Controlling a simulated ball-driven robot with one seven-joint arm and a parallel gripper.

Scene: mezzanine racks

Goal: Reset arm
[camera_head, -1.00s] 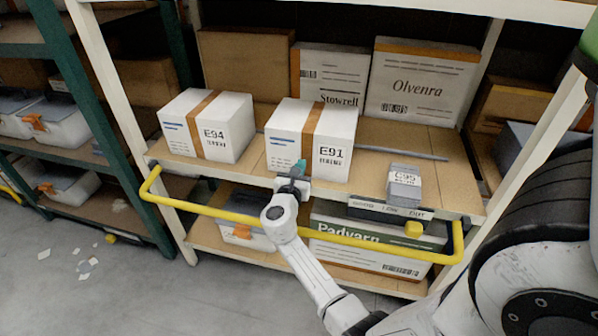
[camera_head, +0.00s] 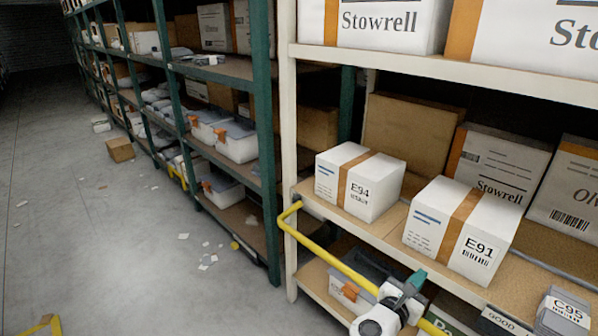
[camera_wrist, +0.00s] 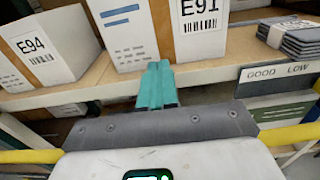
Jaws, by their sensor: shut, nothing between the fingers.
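My gripper (camera_head: 411,284) is at the bottom of the head view, in front of the shelf edge and below the box marked E91. In the wrist view its teal fingers (camera_wrist: 157,84) are together with nothing between them, pointing toward the lower edge of that box. I cannot tell from these frames whether the fingertips touch the box. The box marked E91 (camera_head: 450,225) and the box marked E94 (camera_head: 355,183) stand upright on the shelf. Both also show in the wrist view, E91 (camera_wrist: 150,35) ahead and E94 (camera_wrist: 40,55) at left.
A yellow rail (camera_head: 330,255) runs in front of the shelf. A grey stack marked C95 (camera_head: 566,312) lies right of E91. Green racks with bins (camera_head: 237,140) stand at left. The grey floor aisle (camera_head: 70,200) is mostly open, with paper scraps and a cardboard box (camera_head: 120,149).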

